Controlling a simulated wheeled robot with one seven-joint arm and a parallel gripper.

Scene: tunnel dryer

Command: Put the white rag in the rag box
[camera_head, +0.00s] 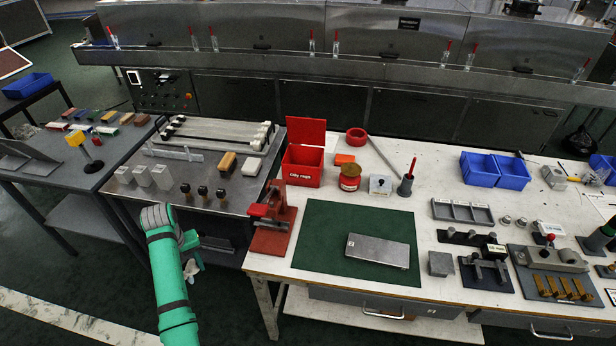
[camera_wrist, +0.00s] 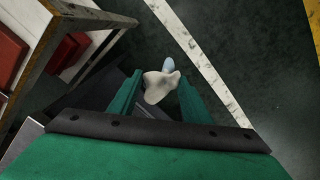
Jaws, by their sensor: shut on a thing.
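The white rag (camera_wrist: 160,85) is between my gripper's two green fingers in the wrist view, bunched up, with a small pale blue part beyond it. My gripper (camera_wrist: 155,92) is shut on it. In the head view the rag (camera_head: 193,262) shows as a small pale piece below my arm's end, off the left front of the white bench, above the dark floor. My fingers are mostly hidden there. The red rag box (camera_head: 302,172), with a white label, stands on the white bench's back left. Its red lid (camera_head: 306,132) is raised and the box is open.
A red-brown clamp stand (camera_head: 271,225) stands at the white bench's left edge, between my arm and the box. A red tin (camera_head: 350,177) is right of the box. A green mat (camera_head: 358,240) bears a metal plate (camera_head: 378,250). A steel table (camera_head: 205,170) stands left.

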